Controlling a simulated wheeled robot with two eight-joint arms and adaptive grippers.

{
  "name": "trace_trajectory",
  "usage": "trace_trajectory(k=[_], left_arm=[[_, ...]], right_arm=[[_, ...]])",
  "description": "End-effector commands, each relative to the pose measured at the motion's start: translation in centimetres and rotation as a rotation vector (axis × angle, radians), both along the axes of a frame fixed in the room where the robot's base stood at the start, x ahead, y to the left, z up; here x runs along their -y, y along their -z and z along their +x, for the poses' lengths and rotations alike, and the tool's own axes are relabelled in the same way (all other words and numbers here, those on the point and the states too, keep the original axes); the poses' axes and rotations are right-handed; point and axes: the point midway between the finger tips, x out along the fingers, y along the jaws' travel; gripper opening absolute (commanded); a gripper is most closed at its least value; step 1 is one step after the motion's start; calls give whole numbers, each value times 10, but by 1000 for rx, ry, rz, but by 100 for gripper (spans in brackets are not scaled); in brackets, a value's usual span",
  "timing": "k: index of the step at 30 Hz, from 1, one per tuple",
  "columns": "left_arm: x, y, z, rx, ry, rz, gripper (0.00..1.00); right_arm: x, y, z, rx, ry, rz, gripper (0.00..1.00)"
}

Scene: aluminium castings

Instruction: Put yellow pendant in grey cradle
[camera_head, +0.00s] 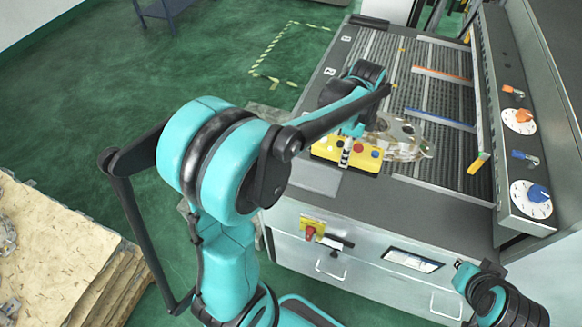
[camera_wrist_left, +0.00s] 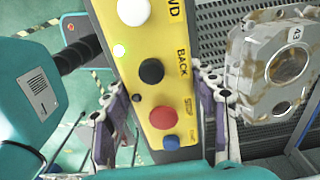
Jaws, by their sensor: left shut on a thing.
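The yellow pendant (camera_head: 345,152) is a long box with coloured buttons, over the near left part of the slatted machine bed in the head view. In the left wrist view the pendant (camera_wrist_left: 150,75) shows white, black, red and blue buttons and a lit green light. My left gripper (camera_wrist_left: 160,105) is shut on the pendant, with a purple finger on each side. In the head view my left arm partly hides the gripper. I cannot make out the grey cradle for certain. My right gripper is not in view; only part of my right arm shows at lower right.
A metal casting (camera_head: 405,140) lies on the bed right beside the pendant; the casting (camera_wrist_left: 285,60) also shows in the wrist view. A control panel (camera_head: 530,150) with dials borders the bed on the right. A red switch (camera_head: 310,232) is on the machine front. Boards (camera_head: 60,250) are stacked at left.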

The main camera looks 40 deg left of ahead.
Motion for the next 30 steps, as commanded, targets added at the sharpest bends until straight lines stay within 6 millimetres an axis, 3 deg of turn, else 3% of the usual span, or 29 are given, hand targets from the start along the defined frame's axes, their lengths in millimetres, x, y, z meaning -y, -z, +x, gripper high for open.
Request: trace_trajectory(k=[15, 20, 30], left_arm=[[-92, 61, -45, 0, -3, 0, 10], [-101, 68, -49, 0, 0, 0, 10], [-101, 107, -49, 0, 0, 1, 10]], right_arm=[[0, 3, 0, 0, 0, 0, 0], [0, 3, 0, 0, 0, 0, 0], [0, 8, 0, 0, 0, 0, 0]])
